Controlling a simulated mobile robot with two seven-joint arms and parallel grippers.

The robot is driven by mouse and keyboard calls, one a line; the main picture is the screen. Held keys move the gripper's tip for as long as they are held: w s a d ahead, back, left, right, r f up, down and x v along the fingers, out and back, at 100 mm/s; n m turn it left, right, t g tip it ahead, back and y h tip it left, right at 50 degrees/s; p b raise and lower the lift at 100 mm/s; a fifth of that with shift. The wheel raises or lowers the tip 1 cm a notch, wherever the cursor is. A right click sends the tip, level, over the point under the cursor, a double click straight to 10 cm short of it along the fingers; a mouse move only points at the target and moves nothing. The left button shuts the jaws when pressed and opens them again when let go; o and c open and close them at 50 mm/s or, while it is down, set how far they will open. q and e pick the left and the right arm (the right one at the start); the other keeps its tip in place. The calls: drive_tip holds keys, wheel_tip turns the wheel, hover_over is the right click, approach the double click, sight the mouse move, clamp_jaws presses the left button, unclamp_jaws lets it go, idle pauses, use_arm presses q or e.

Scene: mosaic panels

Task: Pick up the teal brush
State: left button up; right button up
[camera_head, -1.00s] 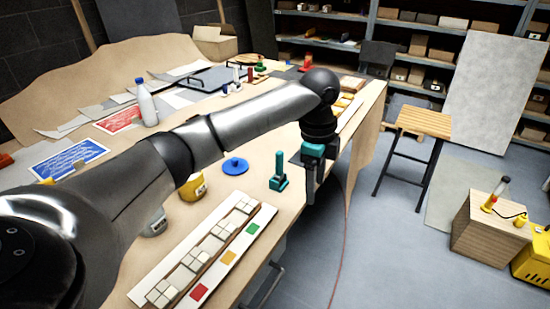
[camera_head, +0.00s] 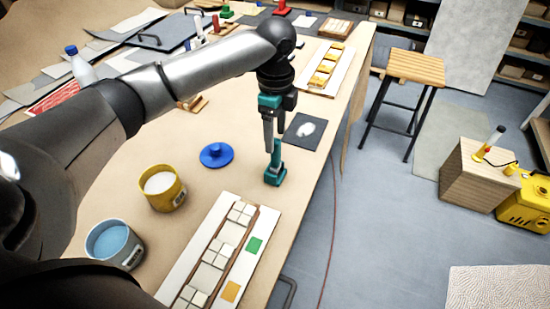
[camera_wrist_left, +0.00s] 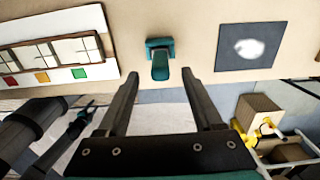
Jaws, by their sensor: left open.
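The teal brush (camera_head: 274,176) stands upright on the table near its right edge, its handle pointing up. My left gripper (camera_head: 274,142) is open and points down just above it. In the head view one finger overlaps the handle. In the left wrist view the brush (camera_wrist_left: 160,58) lies ahead of and between the open fingertips (camera_wrist_left: 160,76), with clear gaps on both sides. It is not gripped.
A blue lid (camera_head: 216,155), a yellow cup (camera_head: 162,188) and a blue-grey cup (camera_head: 113,245) stand left of the brush. A tile board (camera_head: 185,262) lies in front. A dark panel with a white patch (camera_head: 305,130) lies behind. The table edge drops off to the right.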

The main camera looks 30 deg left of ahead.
sight(275, 156)
use_arm(q)
wheel_tip(275, 156, down, 8)
drive_tip(key=shift+r+b, duration=0.1)
drive_tip(key=shift+b, duration=0.35)
clamp_jaws()
idle(0.4)
